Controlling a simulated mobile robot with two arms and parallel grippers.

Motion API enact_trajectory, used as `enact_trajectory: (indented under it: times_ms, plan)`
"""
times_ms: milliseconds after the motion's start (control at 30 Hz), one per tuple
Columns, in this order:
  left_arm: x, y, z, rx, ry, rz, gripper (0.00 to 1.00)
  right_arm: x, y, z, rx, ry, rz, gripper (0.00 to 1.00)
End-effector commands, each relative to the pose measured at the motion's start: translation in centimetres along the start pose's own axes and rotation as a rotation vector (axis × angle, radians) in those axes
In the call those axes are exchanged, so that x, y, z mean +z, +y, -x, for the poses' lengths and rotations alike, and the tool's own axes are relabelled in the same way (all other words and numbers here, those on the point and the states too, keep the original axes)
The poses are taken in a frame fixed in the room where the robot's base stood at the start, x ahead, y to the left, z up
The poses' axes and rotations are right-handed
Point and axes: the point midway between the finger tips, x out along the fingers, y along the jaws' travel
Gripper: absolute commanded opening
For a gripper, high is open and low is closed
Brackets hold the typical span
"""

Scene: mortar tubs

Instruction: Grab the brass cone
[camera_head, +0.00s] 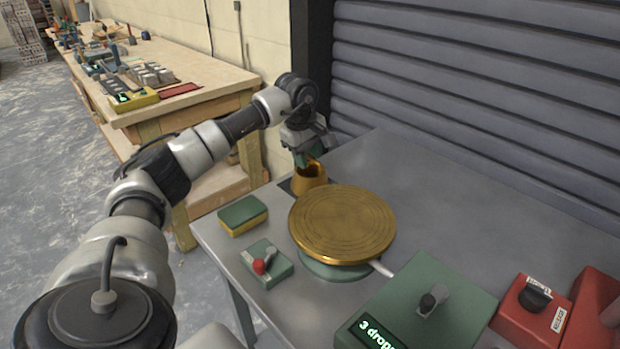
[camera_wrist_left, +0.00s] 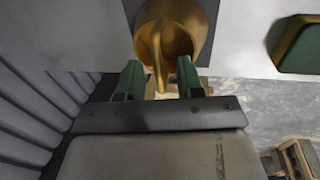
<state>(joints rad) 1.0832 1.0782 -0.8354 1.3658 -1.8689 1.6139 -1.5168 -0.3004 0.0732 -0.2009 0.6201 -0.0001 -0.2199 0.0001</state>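The brass cone (camera_head: 310,181) stands on a dark square pad (camera_wrist_left: 205,12) near the far left edge of the grey table, behind the round brass plate. In the left wrist view the cone (camera_wrist_left: 178,28) looks hollow, with a brass ridge reaching down towards the gap between my fingers. My left gripper (camera_head: 309,160) is right above the cone, its fingers pointing down. In the left wrist view its two green fingers (camera_wrist_left: 159,80) are spread apart. I cannot tell whether they touch the cone. My right gripper is not in view.
The round brass plate (camera_head: 343,222) on a green base stands close in front of the cone. A green-and-yellow sponge (camera_head: 243,214), a green box with a red knob (camera_head: 265,265), a green display box (camera_head: 420,305) and a red box (camera_head: 533,312) are nearer. The table's back right is clear.

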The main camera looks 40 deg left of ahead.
Motion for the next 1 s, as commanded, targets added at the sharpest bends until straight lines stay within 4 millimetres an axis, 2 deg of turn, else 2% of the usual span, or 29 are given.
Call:
enact_trajectory:
  times_ms: [100,333,600,1000]
  plan:
    - [-0.01,0.01,-0.97,0.001,0.0,0.0,0.37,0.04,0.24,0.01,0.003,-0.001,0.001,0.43]
    - [0.0,0.02,-1.11,0.001,0.0,0.0,0.37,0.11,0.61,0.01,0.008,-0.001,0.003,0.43]
    - [0.02,0.03,-1.08,0.001,0.0,0.0,0.0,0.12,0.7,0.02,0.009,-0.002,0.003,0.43]
    - [0.02,0.07,-0.99,0.003,0.0,0.0,0.0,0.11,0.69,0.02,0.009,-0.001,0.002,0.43]
